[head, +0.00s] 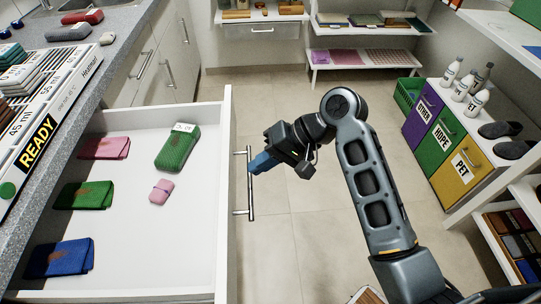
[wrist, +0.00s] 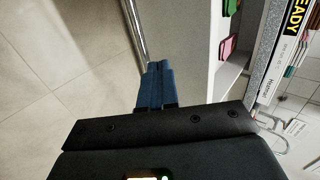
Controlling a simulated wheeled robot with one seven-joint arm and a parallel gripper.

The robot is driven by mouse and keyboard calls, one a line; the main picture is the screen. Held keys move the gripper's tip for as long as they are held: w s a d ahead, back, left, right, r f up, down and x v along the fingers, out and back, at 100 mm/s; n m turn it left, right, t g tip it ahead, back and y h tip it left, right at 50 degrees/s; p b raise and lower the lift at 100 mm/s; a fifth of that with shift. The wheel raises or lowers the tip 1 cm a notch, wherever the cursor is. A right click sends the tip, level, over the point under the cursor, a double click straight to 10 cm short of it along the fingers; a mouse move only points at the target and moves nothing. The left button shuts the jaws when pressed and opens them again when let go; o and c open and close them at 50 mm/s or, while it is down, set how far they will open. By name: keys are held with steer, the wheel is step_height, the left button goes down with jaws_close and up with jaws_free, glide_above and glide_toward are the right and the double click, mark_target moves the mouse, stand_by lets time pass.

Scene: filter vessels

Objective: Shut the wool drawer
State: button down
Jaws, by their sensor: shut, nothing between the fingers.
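The wool drawer (head: 210,255) is pulled out at the left in the head view, with folded pink, green and blue cloths and a green knitted bundle inside. Its metal bar handle (head: 250,183) stands upright in the picture along the front panel. My gripper (head: 258,164) is shut and empty, with its blue fingertips at the handle's upper half. In the wrist view the shut fingers (wrist: 155,80) are beside the handle bar (wrist: 134,35) and the drawer front (wrist: 185,55). I cannot tell whether they touch the handle.
A stone counter (head: 120,55) with a sign reading READY runs above the drawer. Open tiled floor (head: 290,240) lies right of the drawer. Coloured bins (head: 447,140) and shelves stand at the right. A low shelf (head: 360,60) stands at the back.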

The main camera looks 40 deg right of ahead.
mark_target(233, 181)
steer(key=shift+x, duration=2.25)
steer(key=shift+a, duration=0.1)
steer(key=w+a, duration=0.3)
steer(key=a, duration=0.1)
steer(key=w+a+p, duration=0.1)
steer(key=w+a, duration=0.3)
steer(key=a, duration=0.1)
steer(key=w+a+p, duration=0.1)
steer(key=w+a, duration=0.2)
steer(key=a, duration=0.2)
steer(key=shift+w+a+r, duration=0.1)
steer(key=shift+w+a, duration=0.15)
steer(key=w+a+b, duration=0.1)
steer(key=w+a, duration=0.2)
steer(key=a, duration=0.2)
steer(key=w+a+b, duration=0.1)
steer(key=w+a, duration=0.3)
steer(key=a, duration=0.1)
steer(key=w+a+b, duration=0.2)
steer(key=w+a, duration=0.2)
steer(key=a, duration=0.1)
steer(key=shift+a+f, duration=0.1)
steer(key=shift+f, duration=0.1)
steer(key=shift+w+a+r, duration=0.1)
steer(key=shift+w+a, duration=0.2)
steer(key=shift+a, duration=0.1)
steer(key=shift+r, duration=0.15)
steer(key=shift+a+r, duration=0.15)
steer(key=shift+a, duration=0.05)
